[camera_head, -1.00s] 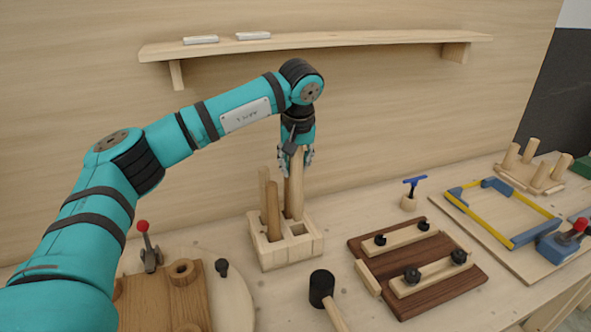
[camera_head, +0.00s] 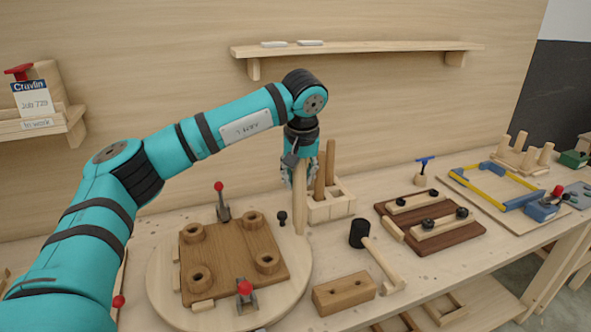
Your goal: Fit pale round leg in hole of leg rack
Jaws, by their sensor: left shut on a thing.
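My left gripper (camera_head: 300,175) points down and is shut on a pale round leg (camera_head: 299,208), which hangs nearly upright with a slight tilt. The leg is at the left side of the leg rack (camera_head: 335,209), outside its holes, and partly covers the rack's left end in this view. I cannot tell whether its lower end touches the bench. Two other legs stand in the rack: a darker one (camera_head: 320,180) and a paler one (camera_head: 331,160). At least one hole at the rack's right looks empty. My right gripper is out of view.
A round board (camera_head: 160,275) with a brown seat (camera_head: 230,255) and red-knobbed clamps lies left of the leg. A black mallet (camera_head: 359,234), a wooden block (camera_head: 344,293) and a clamped brown panel (camera_head: 465,235) lie to the right. A shelf (camera_head: 360,50) hangs above.

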